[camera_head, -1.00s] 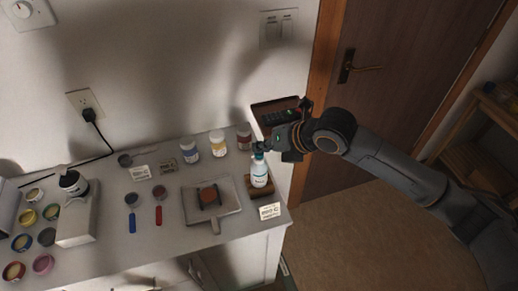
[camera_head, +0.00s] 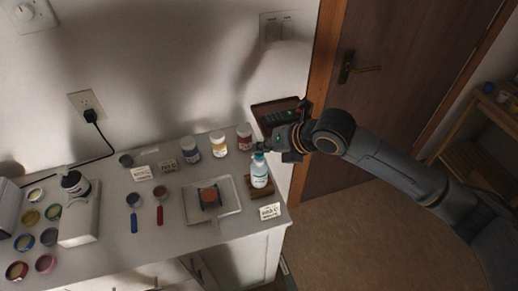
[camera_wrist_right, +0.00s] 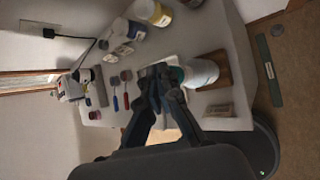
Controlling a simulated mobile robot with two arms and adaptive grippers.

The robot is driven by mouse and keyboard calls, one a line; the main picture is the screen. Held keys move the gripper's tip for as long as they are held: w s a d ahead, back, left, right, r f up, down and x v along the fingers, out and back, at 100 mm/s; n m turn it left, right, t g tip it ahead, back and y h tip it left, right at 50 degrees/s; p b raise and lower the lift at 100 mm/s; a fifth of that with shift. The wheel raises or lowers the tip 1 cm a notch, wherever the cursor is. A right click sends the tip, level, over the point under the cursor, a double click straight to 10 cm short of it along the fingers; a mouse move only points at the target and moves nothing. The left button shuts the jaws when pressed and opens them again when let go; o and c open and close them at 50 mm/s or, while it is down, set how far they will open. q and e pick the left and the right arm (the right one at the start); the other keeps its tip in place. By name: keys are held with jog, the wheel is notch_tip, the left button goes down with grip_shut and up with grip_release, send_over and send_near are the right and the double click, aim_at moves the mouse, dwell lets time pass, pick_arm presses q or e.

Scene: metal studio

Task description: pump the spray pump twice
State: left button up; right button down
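The spray pump (camera_head: 260,175) is a white bottle with a pale label and a teal top. It stands upright on a small wooden block at the right end of the counter. It also shows in the right wrist view (camera_wrist_right: 203,72), beside the fingers. My right gripper (camera_head: 261,148) is at the pump's top, with its fingertips over the teal head and partly hiding it. In the right wrist view the fingers (camera_wrist_right: 162,78) come together at the tips and look shut. Whether the head is pressed down is hard to see. My left gripper is out of view.
A white tray (camera_head: 228,215) with a small brown piece on a rack lies left of the pump. Several jars (camera_head: 218,143) stand behind it. A dark tray (camera_head: 270,108) is at the back right, and a small label card (camera_head: 270,211) is at the front edge.

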aim_at(262, 155)
jog(key=shift+r+p, duration=2.75)
jog(key=shift+r, duration=0.3)
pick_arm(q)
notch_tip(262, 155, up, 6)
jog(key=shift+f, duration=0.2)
pick_arm(e)
jog(key=shift+f, duration=0.1)
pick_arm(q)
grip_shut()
